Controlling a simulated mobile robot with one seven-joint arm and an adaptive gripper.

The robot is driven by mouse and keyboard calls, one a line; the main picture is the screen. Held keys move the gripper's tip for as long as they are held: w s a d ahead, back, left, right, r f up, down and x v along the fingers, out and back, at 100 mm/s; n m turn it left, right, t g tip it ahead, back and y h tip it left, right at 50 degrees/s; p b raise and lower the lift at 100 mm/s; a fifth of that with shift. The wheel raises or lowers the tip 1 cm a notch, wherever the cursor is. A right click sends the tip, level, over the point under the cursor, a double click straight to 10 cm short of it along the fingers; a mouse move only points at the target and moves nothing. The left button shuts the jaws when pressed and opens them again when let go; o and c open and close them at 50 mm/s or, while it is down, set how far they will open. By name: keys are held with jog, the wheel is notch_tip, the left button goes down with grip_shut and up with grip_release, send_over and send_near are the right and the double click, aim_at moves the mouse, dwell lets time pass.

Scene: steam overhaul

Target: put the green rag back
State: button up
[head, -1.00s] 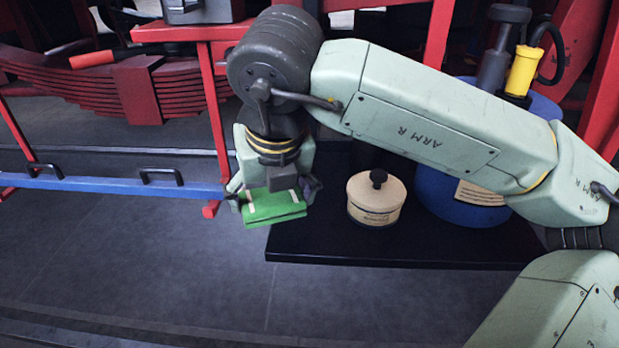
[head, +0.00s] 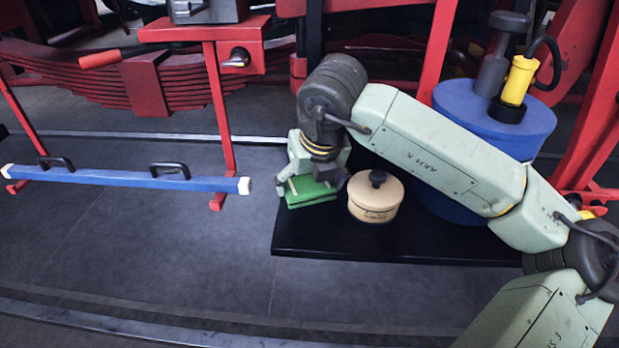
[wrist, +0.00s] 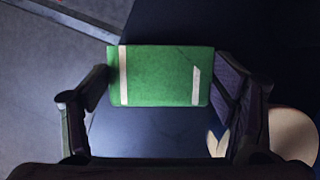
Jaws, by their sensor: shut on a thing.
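The green rag (head: 311,194) is a folded pad with two pale stripes. My gripper (head: 314,186) is shut on it, and the rag shows between the two fingers in the wrist view (wrist: 160,78). In the head view the rag is over the left part of the black mat (head: 330,242), left of a cream lidded tin. I cannot tell whether the rag touches the mat or hangs just above it.
The cream tin (head: 375,203) with a black knob stands close to the right of my gripper. A blue drum (head: 490,120) carrying a yellow cylinder (head: 519,80) stands behind my arm. A blue bar (head: 120,178) with black handles lies at left. The front floor is clear.

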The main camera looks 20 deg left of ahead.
jog(key=shift+f, duration=0.2)
jog(key=o, duration=0.7)
jog(key=shift+o, duration=0.2)
jog(key=shift+r, duration=0.15)
jog(key=shift+r, duration=0.2)
jog(key=b+v, duration=0.3)
jog(key=v, duration=0.8)
jog(key=shift+s+r, duration=0.2)
jog(key=shift+r, duration=0.1)
jog(key=shift+d, duration=0.15)
